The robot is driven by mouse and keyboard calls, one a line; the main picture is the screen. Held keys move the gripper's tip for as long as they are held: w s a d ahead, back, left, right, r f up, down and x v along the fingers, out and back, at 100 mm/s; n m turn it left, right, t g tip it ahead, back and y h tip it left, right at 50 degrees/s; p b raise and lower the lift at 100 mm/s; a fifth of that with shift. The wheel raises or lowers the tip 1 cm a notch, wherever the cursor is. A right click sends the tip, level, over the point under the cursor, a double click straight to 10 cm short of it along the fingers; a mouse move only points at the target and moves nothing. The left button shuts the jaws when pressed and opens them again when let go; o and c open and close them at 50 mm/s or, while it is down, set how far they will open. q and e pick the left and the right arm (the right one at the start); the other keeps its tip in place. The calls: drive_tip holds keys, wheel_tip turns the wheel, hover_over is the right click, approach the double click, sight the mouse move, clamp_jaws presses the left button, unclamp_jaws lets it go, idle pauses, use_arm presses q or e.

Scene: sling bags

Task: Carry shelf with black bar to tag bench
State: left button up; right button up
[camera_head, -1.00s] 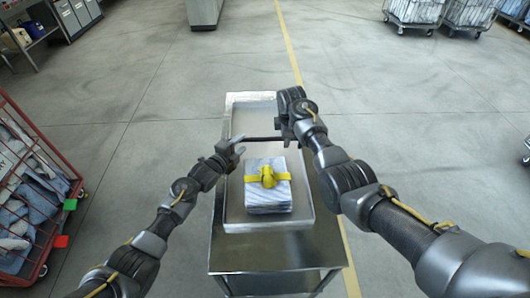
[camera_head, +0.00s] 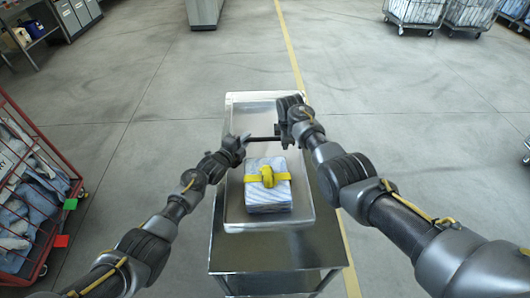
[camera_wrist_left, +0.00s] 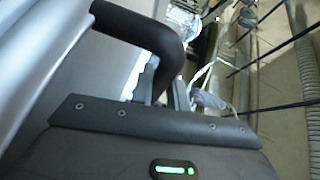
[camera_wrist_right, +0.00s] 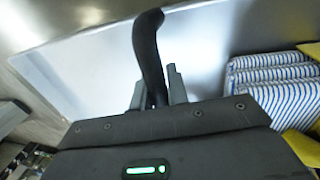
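The shelf is a shallow metal tray (camera_head: 304,190) on top of a steel cart (camera_head: 275,255). A thin black bar (camera_head: 264,139) runs across above the tray, behind a striped folded stack tied with a yellow strap (camera_head: 268,195). My left gripper (camera_head: 243,141) is at the bar's left end; in the left wrist view the curved black bar (camera_wrist_left: 150,32) comes down between the fingers. My right gripper (camera_head: 283,131) is at its right end; in the right wrist view the bar (camera_wrist_right: 148,50) passes between the fingers. I cannot tell whether either grips firmly.
A red cage of linen (camera_head: 30,200) stands at the left. Wire trolleys (camera_head: 415,12) stand at the back right and a grey cabinet (camera_head: 204,12) at the back. A bench (camera_head: 35,32) is at the far left.

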use_arm(q)
clamp_jaws()
use_arm(e)
clamp_jaws()
use_arm(q)
drive_tip(key=shift+w+r, duration=0.1)
drive_tip(key=shift+r, duration=0.15)
use_arm(e)
drive_tip(key=shift+w+r, duration=0.1)
drive_tip(key=shift+r, duration=0.15)
